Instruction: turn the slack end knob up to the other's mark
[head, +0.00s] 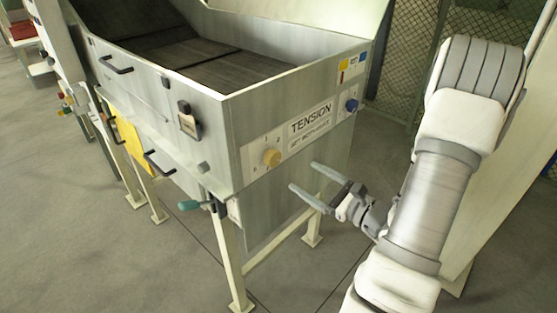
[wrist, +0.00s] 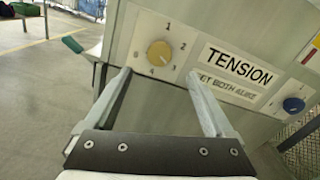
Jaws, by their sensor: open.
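A yellow knob (head: 271,157) sits on the machine's end panel, left of the TENSION label (head: 311,119). A blue knob (head: 352,105) sits right of the label, and low at the right in the wrist view (wrist: 293,104). I cannot read either knob's pointer setting. The label's lower line in the wrist view reads SET BOTH ALIKE (wrist: 228,88). My gripper (head: 305,175) is open and empty, off the panel; in the wrist view its fingertips (wrist: 160,73) flank the yellow knob, just below it.
A green-handled lever (head: 190,205) sticks out below the panel's left corner. Black handles and a switch (head: 188,122) are on the long side. A mesh fence (head: 408,60) stands behind. The floor in front is clear.

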